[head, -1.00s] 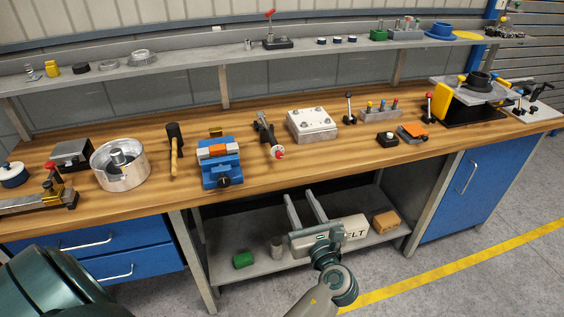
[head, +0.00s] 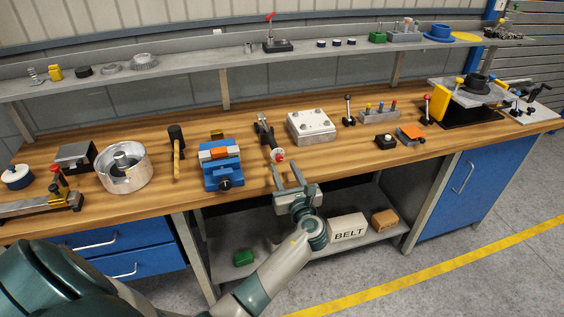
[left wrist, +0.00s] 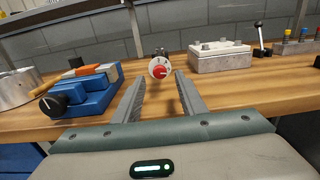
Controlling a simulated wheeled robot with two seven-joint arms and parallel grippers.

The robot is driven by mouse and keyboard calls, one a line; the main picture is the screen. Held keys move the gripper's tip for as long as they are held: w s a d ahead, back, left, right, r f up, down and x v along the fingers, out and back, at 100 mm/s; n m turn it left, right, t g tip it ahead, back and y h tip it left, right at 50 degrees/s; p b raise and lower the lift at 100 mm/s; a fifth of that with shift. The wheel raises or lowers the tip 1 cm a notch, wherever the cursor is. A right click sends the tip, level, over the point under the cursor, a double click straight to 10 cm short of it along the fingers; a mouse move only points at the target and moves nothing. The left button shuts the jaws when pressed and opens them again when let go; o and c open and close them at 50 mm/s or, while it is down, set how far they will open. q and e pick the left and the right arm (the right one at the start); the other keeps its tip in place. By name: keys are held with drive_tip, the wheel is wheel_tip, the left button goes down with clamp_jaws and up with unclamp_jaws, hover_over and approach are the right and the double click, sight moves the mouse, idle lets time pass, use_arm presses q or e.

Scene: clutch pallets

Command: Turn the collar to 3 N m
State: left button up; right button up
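The tool with the collar (head: 277,155) lies on the wooden bench, its end facing me. In the left wrist view the collar (left wrist: 159,69) is a white ring with dark marks and a red centre; the marks are too small to read. My left gripper (head: 286,166) is open and empty at the bench's front edge, just short of the collar. In the left wrist view the collar appears between the two fingertips of the left gripper (left wrist: 158,78), beyond them and not touched. My right gripper is not in view.
A blue vise (head: 222,172) stands left of the tool, and a metal block with bolts (head: 311,127) stands to its right. A mallet (head: 177,150) lies farther left. The bench front between vise and block is clear. A BELT box (head: 347,231) sits on the lower shelf.

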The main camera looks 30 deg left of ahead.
sight(279, 157)
use_arm(q)
drive_tip(key=shift+x, duration=1.45)
clamp_jaws()
